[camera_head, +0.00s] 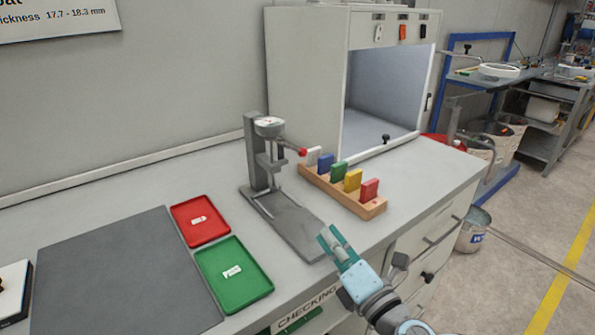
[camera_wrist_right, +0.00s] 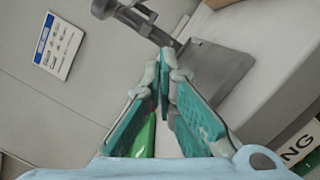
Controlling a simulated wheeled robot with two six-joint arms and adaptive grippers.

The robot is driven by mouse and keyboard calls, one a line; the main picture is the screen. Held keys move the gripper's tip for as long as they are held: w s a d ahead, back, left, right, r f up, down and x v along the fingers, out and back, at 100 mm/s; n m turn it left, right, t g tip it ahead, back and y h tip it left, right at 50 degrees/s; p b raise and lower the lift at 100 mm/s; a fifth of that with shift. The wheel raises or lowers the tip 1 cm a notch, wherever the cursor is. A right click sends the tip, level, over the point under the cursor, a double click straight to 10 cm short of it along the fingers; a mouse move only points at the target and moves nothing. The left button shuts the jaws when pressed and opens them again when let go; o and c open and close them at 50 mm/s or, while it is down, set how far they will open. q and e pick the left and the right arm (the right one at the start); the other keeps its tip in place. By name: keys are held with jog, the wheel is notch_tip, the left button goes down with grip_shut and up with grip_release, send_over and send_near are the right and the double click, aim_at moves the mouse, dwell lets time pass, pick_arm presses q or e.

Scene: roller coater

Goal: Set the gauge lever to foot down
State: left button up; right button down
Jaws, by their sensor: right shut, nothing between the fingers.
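The grey thickness gauge (camera_head: 264,165) stands on the bench, with a round dial on top and a flat base plate reaching toward the front. Its lever (camera_head: 291,147) ends in a red knob and sticks out to the right of the column, tilted slightly downward. My right gripper (camera_head: 331,240) is shut and empty, near the front end of the gauge's base plate and well short of the lever. In the right wrist view the gripper (camera_wrist_right: 168,75) points toward the gauge base (camera_wrist_right: 215,75); the red knob is not clearly visible there. My left gripper is out of view.
A wooden rack (camera_head: 338,192) with several coloured blocks stands right of the gauge, close to the lever. Red (camera_head: 183,208) and green (camera_head: 263,285) trays and a dark mat (camera_head: 120,275) lie to the left. A grey cabinet (camera_head: 305,70) stands behind.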

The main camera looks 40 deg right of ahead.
aim_at(290, 147)
jog(key=x, duration=0.1)
jog(key=b+x, duration=0.1)
jog(key=x, duration=0.3)
jog(key=shift+w+f, duration=0.25)
jog(key=b+x, duration=0.1)
jog(key=x, duration=1.3)
jog(key=shift+w, duration=0.3)
jog(key=d+r, duration=0.1)
jog(key=d, duration=0.1)
jog(key=shift+w+d+r, duration=0.35)
jog(key=shift+w+d, duration=0.05)
jog(key=shift+d+r, duration=0.25)
jog(key=shift+d, duration=0.1)
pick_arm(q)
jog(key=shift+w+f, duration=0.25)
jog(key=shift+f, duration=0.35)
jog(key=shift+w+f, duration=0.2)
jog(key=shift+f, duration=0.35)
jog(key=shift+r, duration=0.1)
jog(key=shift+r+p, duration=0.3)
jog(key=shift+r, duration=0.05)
pick_arm(e)
jog(key=shift+d+n, duration=0.2)
jog(key=shift+n, duration=0.3)
